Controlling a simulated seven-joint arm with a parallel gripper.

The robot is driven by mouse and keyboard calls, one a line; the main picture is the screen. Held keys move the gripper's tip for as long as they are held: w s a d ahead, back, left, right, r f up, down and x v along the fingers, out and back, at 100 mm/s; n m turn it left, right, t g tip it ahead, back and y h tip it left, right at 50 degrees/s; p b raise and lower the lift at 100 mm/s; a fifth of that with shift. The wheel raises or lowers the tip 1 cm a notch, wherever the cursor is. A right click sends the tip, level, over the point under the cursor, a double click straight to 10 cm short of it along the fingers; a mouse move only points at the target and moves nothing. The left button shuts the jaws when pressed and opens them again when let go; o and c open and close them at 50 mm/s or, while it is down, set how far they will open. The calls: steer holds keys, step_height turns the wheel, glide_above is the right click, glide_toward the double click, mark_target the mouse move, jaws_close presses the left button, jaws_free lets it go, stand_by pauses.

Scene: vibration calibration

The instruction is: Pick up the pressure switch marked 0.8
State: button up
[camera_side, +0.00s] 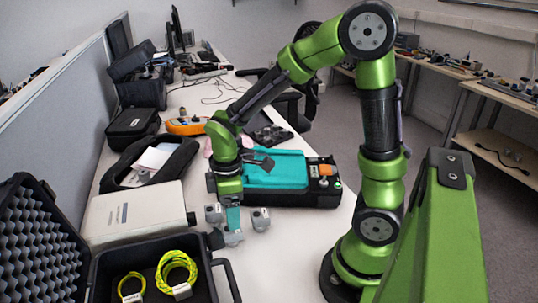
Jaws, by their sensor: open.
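Several small grey switch-like devices stand on the white table below my gripper: one at the left (213,213), one at the right (260,219) and one in front (231,237). Their markings are too small to read, so I cannot tell which one is marked 0.8. My gripper (232,212) is open and points down, close above the front device and between the other two. A teal part at its end partly covers the space there. I cannot tell whether it touches the front device.
A black unit with a teal tray (280,172) stands just behind. A white box (134,213) stands at the left. An open foam-lined case (218,268) with yellow-green cable coils (177,270) is at the front left. The table right of the devices is clear.

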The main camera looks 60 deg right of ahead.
steer(key=shift+w+f, duration=0.15)
steer(key=shift+f, duration=3.45)
steer(key=c, duration=1.2)
steer(key=shift+r, duration=0.1)
step_height(320, 180, up, 14)
steer(key=shift+f, duration=0.1)
